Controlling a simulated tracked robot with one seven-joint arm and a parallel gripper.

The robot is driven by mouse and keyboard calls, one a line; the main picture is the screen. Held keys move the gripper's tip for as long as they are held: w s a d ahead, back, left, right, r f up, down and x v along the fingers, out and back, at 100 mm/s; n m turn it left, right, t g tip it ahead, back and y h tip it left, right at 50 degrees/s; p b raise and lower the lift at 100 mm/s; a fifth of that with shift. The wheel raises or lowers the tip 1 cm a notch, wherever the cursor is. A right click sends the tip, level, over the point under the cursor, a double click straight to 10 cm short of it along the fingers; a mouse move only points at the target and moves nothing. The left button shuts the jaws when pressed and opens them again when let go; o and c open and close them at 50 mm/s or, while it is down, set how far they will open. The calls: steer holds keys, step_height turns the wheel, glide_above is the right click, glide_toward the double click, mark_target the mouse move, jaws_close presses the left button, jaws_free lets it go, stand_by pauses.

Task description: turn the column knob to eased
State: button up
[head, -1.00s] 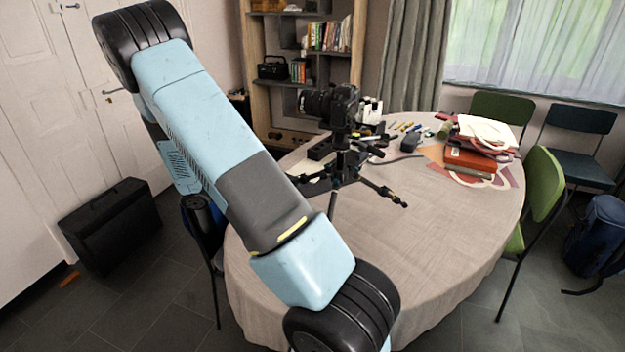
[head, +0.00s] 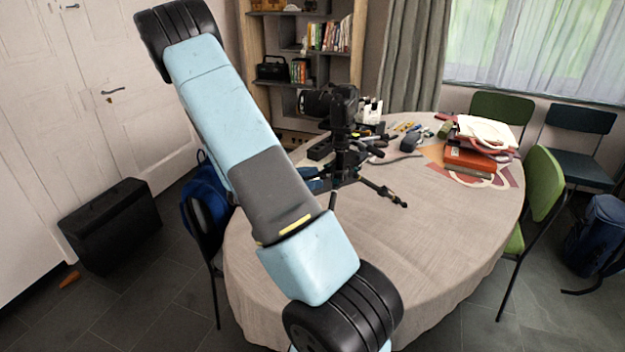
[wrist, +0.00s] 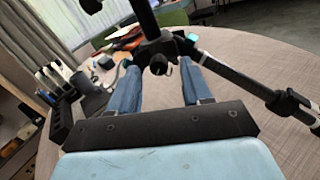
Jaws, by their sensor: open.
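A black tripod (head: 343,150) stands on the round table with a camera (head: 338,102) on top. In the wrist view the tripod's column (wrist: 145,18) rises at the top, above the hub where the legs meet. A small dark knob (wrist: 158,66) shows at the hub, between the tips of my fingers. My gripper (wrist: 160,72) is open, one blue finger on each side of the knob. I cannot tell whether either finger touches it. In the head view my arm hides most of my gripper. The knob's setting cannot be read.
The tablecloth-covered table (head: 430,240) has bare room at its front right. A tripod leg (wrist: 245,72) runs right of my fingers. A dark block-like holder (wrist: 62,120) lies to the left. Books (head: 470,158) lie at the back right.

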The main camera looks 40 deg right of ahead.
steer(key=shift+s+d, duration=0.3)
steer(key=shift+d, duration=0.3)
steer(key=shift+c, duration=0.2)
